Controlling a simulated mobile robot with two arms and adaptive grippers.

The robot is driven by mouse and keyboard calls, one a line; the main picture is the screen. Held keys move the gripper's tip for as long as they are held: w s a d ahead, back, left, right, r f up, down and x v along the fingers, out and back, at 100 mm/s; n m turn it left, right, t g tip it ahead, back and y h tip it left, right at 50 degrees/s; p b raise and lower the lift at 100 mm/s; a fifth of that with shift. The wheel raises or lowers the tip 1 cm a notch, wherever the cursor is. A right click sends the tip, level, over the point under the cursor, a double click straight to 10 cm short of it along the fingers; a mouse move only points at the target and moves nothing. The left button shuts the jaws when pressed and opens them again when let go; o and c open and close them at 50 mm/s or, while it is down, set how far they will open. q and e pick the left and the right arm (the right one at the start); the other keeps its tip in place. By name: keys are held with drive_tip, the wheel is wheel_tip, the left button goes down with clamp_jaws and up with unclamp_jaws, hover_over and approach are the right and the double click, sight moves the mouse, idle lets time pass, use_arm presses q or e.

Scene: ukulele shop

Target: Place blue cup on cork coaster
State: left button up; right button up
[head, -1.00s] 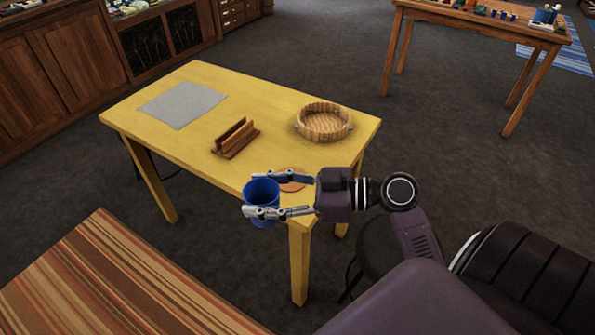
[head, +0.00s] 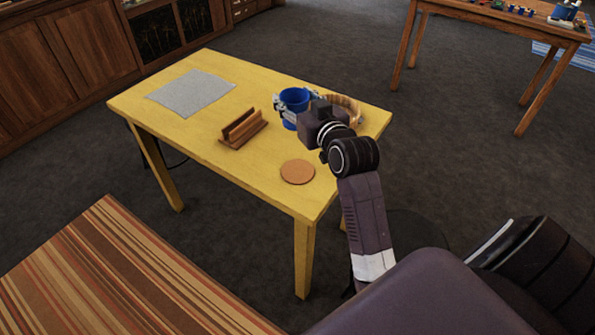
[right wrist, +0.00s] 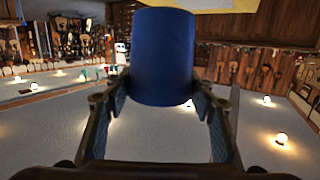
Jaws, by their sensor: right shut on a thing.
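The blue cup (head: 294,99) is held upright in my right gripper (head: 296,112), toward the far right part of the yellow table. In the right wrist view, the blue cup (right wrist: 162,57) sits between the two fingers of my right gripper (right wrist: 160,100), which are shut on it. The round cork coaster (head: 297,172) lies flat and bare near the table's front right corner, nearer to me than the cup. The cup's base is partly hidden, so its height above the table is hard to tell. My left gripper is not in view.
The yellow table (head: 190,131) also bears a grey mat (head: 190,93), a wooden slotted holder (head: 243,129) and a round wooden tray (head: 346,106), partly hidden behind my right gripper. Free tabletop surrounds the coaster.

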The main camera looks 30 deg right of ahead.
drive_tip(key=shift+w+d+r+m+h, duration=0.2)
drive_tip(key=shift+d+r+m+h, duration=0.1)
drive_tip(key=shift+d+r+h, duration=0.15)
drive_tip(key=shift+d+f, duration=0.1)
drive_tip(key=shift+f, duration=9.75)
drive_tip(key=o, duration=1.2)
drive_tip(key=shift+f+b, duration=0.1)
drive_tip(key=shift+b, duration=0.2)
drive_tip(key=shift+c, duration=0.2)
drive_tip(key=shift+s, duration=0.1)
